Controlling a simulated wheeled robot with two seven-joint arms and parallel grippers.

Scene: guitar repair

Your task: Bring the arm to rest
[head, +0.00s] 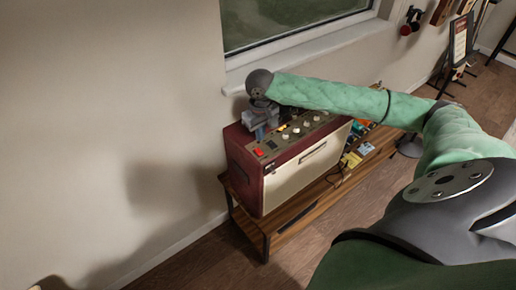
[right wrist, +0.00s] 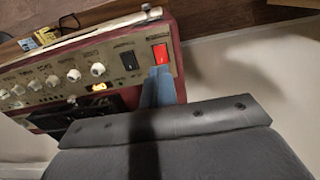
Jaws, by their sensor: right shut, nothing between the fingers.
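My right arm (head: 340,98), in a pale green sleeve, comes in from the right of the head view and reaches across to an amplifier (head: 295,172). My right gripper (head: 260,132) points down at the left end of the amplifier's top panel. In the right wrist view its blue-grey fingers (right wrist: 158,86) are together and empty, beside the red switch (right wrist: 160,53) and the black switch (right wrist: 128,61). I cannot tell whether the fingertips touch the panel. The red switch also shows in the head view (head: 259,152). My left gripper is not in view.
The amplifier stands on a low wooden bench (head: 300,205) against the wall. Several small coloured items, including a yellow one (head: 352,160), lie on the bench to its right. A window sill (head: 300,47) runs behind the arm. Floor in front of the bench is clear.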

